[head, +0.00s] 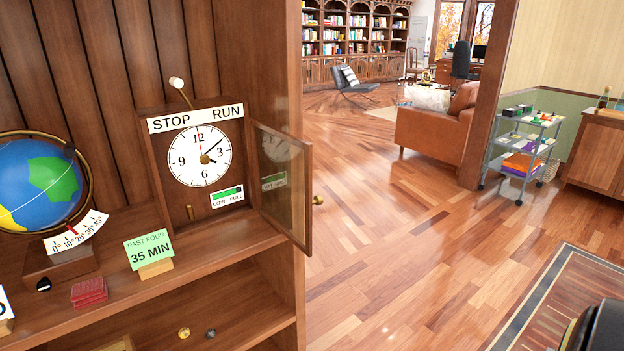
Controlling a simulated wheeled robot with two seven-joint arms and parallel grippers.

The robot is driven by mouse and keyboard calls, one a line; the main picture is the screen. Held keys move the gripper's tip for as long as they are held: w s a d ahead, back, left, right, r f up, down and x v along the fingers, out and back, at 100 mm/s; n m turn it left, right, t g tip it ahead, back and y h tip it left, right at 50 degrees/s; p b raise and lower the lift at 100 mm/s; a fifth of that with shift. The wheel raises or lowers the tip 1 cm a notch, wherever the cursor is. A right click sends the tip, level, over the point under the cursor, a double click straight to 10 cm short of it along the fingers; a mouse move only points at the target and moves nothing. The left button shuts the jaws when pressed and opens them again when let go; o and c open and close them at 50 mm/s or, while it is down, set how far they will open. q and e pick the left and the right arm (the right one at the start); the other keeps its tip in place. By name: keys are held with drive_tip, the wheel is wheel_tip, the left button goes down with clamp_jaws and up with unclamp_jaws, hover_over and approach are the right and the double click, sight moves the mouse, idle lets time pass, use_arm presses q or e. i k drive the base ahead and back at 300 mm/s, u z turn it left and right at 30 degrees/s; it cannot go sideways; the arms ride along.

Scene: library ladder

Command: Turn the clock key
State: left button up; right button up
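The wooden clock (150,180) stands on the shelf, with its glass door (285,180) swung open to the right. Its white dial (184,168) has a brass-coloured centre piece, two black hands and a thin red hand pointing near 12. A small brown peg-like piece (190,212) sits low on the clock front; I cannot tell whether it is the key. A white-knobbed lever (178,84) leans up from the top, nearer STOP than RUN. The LOW–FULL gauge (227,196) shows a long green bar.
A green card (149,248) reading "PAST FOUR 35 MIN" stands before the clock. A globe (38,185) with a scale, and a red block (88,292), are to the left. The open door and its brass knob (318,200) stick out beyond the shelf.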

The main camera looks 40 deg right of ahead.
sight(188, 207)
drive_tip(key=z, duration=2.4)
drive_tip(key=i, duration=1.8)
drive_tip(key=u, duration=2.85)
